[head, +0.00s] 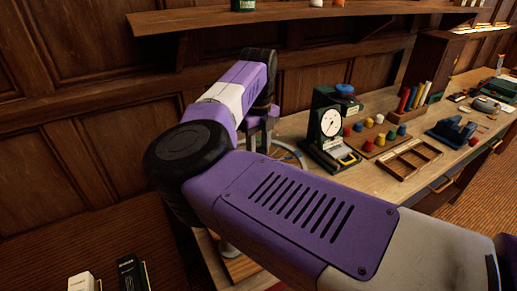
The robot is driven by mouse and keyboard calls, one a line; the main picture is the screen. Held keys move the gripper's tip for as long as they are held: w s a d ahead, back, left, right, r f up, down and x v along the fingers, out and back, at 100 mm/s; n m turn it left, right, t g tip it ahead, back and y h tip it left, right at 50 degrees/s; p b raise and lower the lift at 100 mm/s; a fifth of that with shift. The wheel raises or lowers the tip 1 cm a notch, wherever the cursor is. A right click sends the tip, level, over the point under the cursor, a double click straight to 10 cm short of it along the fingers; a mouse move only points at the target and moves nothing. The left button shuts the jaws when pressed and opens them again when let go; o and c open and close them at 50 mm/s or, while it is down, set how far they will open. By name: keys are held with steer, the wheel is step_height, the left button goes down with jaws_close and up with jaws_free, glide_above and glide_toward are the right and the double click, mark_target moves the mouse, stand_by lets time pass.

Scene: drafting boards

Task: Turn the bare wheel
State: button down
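A thin round rim, which looks like the wheel (293,153), lies on the left part of the wooden bench. Most of it is hidden behind my arm, so I cannot tell whether anything is fitted to its rim. My gripper (260,142) points down over the left side of the wheel. Its two fingers look spread with a gap between them, and I see nothing held. The lower ends of the fingers are partly hidden by my arm, so I cannot tell whether they touch the wheel.
A dark green dial gauge (328,128) stands just right of the wheel. Beyond it are a board of coloured knobs (370,142), a wooden compartment tray (404,160) and a blue block-like device (452,131). A shelf (290,13) hangs above. Dark binders (132,273) stand at lower left.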

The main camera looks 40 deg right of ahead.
steer(key=shift+m, duration=0.4)
steer(key=m+b, duration=0.1)
steer(key=m, duration=0.1)
steer(key=shift+m+b, duration=0.3)
steer(key=shift+m, duration=0.1)
steer(key=m+b, duration=0.1)
steer(key=m, duration=0.3)
steer(key=shift+w+a+m, duration=0.1)
steer(key=shift+m, duration=0.2)
steer(key=m+b, duration=0.1)
steer(key=m, duration=0.3)
steer(key=shift+m, duration=0.3)
steer(key=shift+w+m+b, duration=0.1)
steer(key=shift+m+b, duration=0.25)
steer(key=shift+m, duration=1.75)
steer(key=shift+r, duration=0.1)
steer(key=c, duration=0.9)
jaws_free()
